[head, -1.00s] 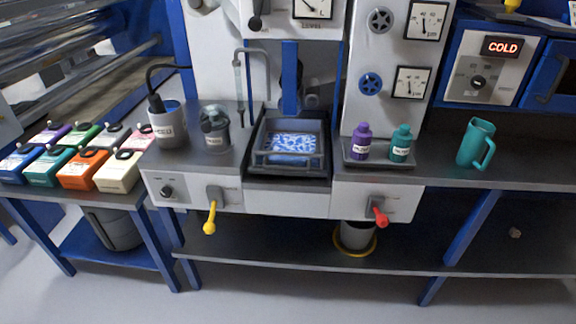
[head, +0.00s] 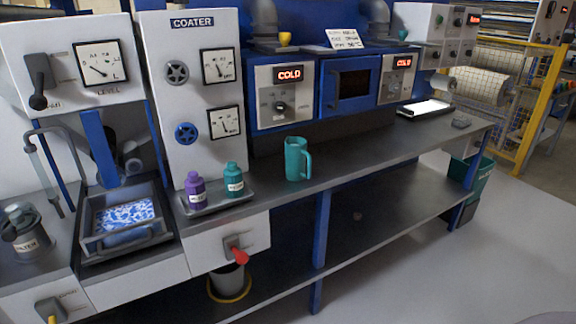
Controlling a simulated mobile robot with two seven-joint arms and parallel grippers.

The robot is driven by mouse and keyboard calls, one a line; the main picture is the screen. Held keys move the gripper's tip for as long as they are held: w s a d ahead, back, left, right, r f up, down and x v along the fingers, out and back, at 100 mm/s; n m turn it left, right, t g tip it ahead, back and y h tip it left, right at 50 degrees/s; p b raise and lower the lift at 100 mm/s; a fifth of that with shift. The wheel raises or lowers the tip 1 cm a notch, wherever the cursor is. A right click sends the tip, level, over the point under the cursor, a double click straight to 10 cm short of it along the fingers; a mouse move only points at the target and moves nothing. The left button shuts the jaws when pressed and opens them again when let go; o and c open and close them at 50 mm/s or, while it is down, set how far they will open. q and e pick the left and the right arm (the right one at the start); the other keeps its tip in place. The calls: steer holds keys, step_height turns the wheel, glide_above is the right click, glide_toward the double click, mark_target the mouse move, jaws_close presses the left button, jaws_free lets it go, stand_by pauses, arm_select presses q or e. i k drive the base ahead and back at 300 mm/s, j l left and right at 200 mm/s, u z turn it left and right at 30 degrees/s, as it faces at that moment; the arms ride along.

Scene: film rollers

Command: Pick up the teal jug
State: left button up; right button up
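The teal jug (head: 297,159) stands upright on the dark grey counter (head: 350,150), right of the small bottles and in front of the oven units. Its handle is on its right side. Nothing touches it. Neither of my grippers shows in the head view.
A purple bottle (head: 195,188) and a teal bottle (head: 233,180) stand on a small tray (head: 215,207) left of the jug. The counter right of the jug is clear up to a bright white panel (head: 427,108).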

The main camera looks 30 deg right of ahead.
mark_target(295, 156)
steer(key=i+l+u, duration=0.15)
steer(key=l+u, duration=0.2)
steer(key=l, duration=0.55)
steer(key=i+l+u, duration=0.1)
steer(key=l+u, duration=0.25)
steer(key=l, duration=0.55)
